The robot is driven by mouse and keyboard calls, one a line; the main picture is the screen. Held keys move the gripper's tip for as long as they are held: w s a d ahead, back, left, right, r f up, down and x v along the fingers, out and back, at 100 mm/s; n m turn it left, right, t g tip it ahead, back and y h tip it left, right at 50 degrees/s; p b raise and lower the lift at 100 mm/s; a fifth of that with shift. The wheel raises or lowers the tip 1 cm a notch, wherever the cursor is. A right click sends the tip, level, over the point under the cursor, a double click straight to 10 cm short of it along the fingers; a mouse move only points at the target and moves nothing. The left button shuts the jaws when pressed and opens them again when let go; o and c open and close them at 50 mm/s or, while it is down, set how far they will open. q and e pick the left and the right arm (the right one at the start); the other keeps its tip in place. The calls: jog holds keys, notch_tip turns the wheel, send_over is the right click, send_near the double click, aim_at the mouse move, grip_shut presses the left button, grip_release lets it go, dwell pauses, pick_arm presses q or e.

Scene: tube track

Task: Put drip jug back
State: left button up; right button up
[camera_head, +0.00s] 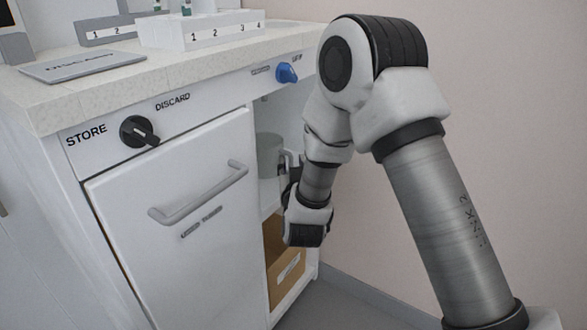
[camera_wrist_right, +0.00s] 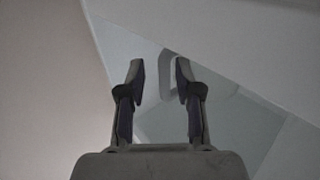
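The drip jug (camera_head: 269,157) is a pale grey, translucent vessel inside the open bay at the right of the cabinet (camera_head: 170,200), below the blue knob (camera_head: 287,73). My right gripper (camera_head: 290,170) is at the bay's opening, beside the jug's handle side, partly hidden by my own wrist. In the right wrist view, the gripper (camera_wrist_right: 159,70) has its two dark fingers apart. A light curved handle (camera_wrist_right: 164,88) shows in the gap between them, close to the right finger; whether it touches is unclear. My left gripper is out of view.
A cardboard-brown box (camera_head: 288,275) with a label sits low in the bay. The cabinet door with its bar handle (camera_head: 200,195) is shut. A black knob (camera_head: 139,132) sits between STORE and DISCARD. White numbered racks (camera_head: 205,30) and a grey DISCARD plate (camera_head: 82,66) are on the counter.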

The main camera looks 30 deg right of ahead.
jog(key=p+v, duration=0.4)
jog(key=v, duration=0.8)
